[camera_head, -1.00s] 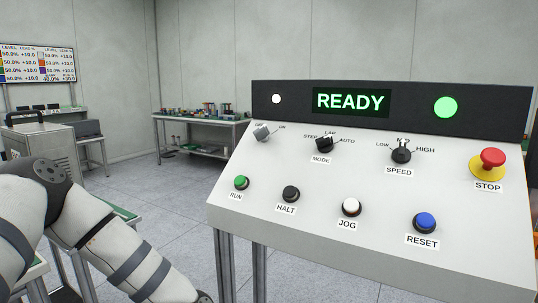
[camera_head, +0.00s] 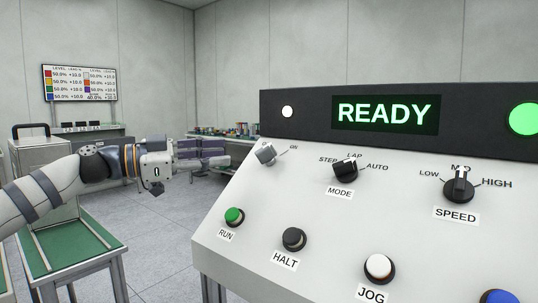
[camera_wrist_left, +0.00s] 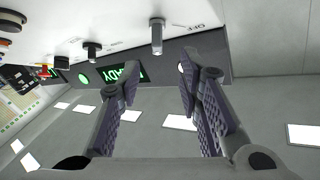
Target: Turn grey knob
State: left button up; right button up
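The grey knob (camera_head: 265,153) is at the upper left of the sloped panel, with an ON label to its upper right. In the left wrist view the grey knob (camera_wrist_left: 157,38) sticks out from the panel, beyond the gap between my fingers. My left gripper (camera_head: 220,153) is left of the panel, its fingers pointing right towards the knob and apart from it. The left wrist view shows the two fingers of the left gripper (camera_wrist_left: 158,78) spread, with nothing between them. My right gripper is not in view.
The black MODE knob (camera_head: 345,169) and SPEED knob (camera_head: 459,187) stand right of the grey knob. The green RUN button (camera_head: 234,216) and black HALT button (camera_head: 294,239) are below. The display (camera_head: 385,114) reads READY. A green-topped table (camera_head: 70,248) stands at the lower left.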

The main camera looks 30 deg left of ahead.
aim_at(256, 152)
pick_arm(q)
jog(key=b+x, duration=0.1)
jog(key=x, duration=0.8)
jog(key=shift+d+f+b, duration=0.2)
jog(key=shift+b, duration=0.15)
jog(key=shift+w+d+r, duration=0.15)
jog(key=shift+w+d, duration=0.05)
jog(key=shift+w, duration=0.15)
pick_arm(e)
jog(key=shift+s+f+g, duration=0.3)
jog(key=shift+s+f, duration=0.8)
